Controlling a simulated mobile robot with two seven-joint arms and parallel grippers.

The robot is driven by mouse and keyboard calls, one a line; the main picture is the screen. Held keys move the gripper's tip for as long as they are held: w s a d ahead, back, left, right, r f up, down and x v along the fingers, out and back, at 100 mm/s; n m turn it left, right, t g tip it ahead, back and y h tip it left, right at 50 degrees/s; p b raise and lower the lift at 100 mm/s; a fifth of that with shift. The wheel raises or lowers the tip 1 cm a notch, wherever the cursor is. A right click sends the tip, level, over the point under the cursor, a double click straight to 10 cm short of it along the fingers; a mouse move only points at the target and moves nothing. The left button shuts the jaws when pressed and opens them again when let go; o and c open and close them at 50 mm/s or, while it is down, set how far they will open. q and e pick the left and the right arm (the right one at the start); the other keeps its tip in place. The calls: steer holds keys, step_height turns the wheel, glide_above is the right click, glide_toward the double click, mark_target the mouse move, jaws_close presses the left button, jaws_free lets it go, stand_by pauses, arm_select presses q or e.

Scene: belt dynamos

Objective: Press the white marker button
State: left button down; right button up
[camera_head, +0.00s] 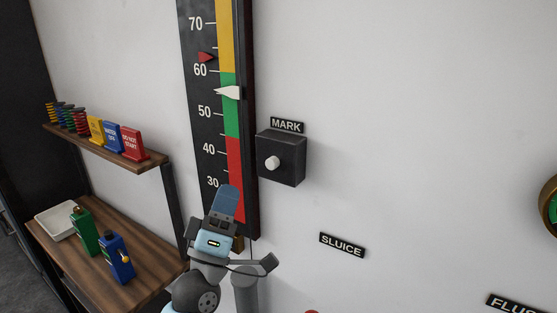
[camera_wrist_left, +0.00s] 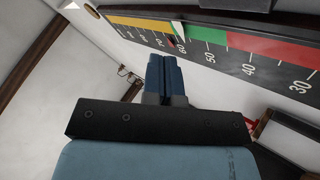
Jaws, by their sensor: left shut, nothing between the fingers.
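The white marker button (camera_head: 272,163) is a round white knob on the front of a black box (camera_head: 291,152) fixed to the wall, under a MARK label (camera_head: 287,125). My left gripper (camera_head: 227,190) is shut and empty, in front of the lower part of the gauge, left of and a little below the button and apart from it. In the left wrist view the shut blue fingers (camera_wrist_left: 163,58) point toward the gauge scale. The button does not show clearly in that view. My right gripper is not in view.
A tall gauge (camera_head: 205,100) with a yellow, green and red band stands left of the box, with a white pointer (camera_head: 229,92) and a red pointer (camera_head: 206,57). Shelves (camera_head: 140,165) at left hold coloured signs and bottles. Wall right of the box is mostly clear, with a SLUICE label (camera_head: 342,245).

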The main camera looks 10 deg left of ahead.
mark_target(272, 163)
arm_select(q)
steer(key=w+d+b, duration=0.1)
steer(key=w+d, duration=0.1)
steer(key=w, duration=0.6)
steer(key=shift+d+r, duration=0.3)
steer(key=shift+d, duration=0.1)
stand_by(0.5)
stand_by(0.9)
steer(key=shift+w, duration=0.15)
stand_by(0.7)
steer(key=shift+w+d, duration=0.15)
steer(key=shift+w, duration=0.15)
